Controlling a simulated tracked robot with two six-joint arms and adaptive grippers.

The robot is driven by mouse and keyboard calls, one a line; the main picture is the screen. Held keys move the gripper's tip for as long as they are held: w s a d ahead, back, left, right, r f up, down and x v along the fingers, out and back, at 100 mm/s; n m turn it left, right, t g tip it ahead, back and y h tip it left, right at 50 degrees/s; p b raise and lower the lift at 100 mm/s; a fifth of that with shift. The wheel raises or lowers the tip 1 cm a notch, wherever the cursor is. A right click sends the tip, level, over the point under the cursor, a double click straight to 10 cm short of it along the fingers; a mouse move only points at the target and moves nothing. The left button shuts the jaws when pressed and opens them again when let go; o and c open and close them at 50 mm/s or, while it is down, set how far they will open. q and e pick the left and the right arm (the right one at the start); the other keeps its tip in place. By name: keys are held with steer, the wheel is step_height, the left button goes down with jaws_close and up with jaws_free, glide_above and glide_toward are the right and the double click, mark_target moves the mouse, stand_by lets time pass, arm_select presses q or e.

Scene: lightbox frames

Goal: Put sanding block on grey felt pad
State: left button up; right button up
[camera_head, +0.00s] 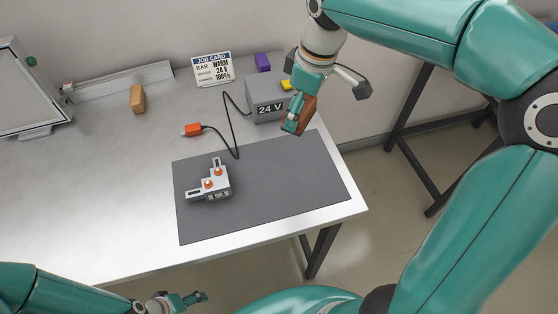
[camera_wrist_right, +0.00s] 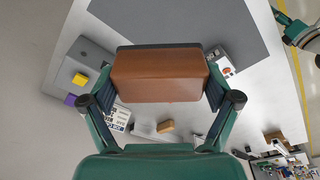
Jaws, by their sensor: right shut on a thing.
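The sanding block (camera_head: 307,113) is a brown block with a dark layer along one face. It also shows large in the right wrist view (camera_wrist_right: 158,77). My right gripper (camera_head: 296,115) is shut on it, with a finger at each end in the wrist view. The block appears held above the table near the back right edge of the pad; its exact height is unclear. The grey felt pad (camera_head: 275,185) lies flat at the table's front right. My left gripper (camera_head: 185,300) is low at the bottom edge, away from the pad; its opening is unclear.
A grey fixture with orange knobs (camera_head: 217,185) occupies the pad's left part; its middle and right are clear. A 24 V box (camera_head: 266,98) stands behind the pad, with a cable to an orange connector (camera_head: 192,130). A tan block (camera_head: 137,98) and job card (camera_head: 213,68) stand farther back.

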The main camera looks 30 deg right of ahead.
mark_target(297, 168)
steer(key=f, duration=1.8)
steer(key=shift+s+d, duration=0.2)
steer(key=shift+s, duration=0.1)
steer(key=o, duration=0.8)
steer(key=shift+f, duration=0.1)
steer(key=shift+c, duration=0.2)
step_height(297, 168, up, 12)
steer(key=s+d, duration=0.1)
steer(key=shift+s, duration=0.25)
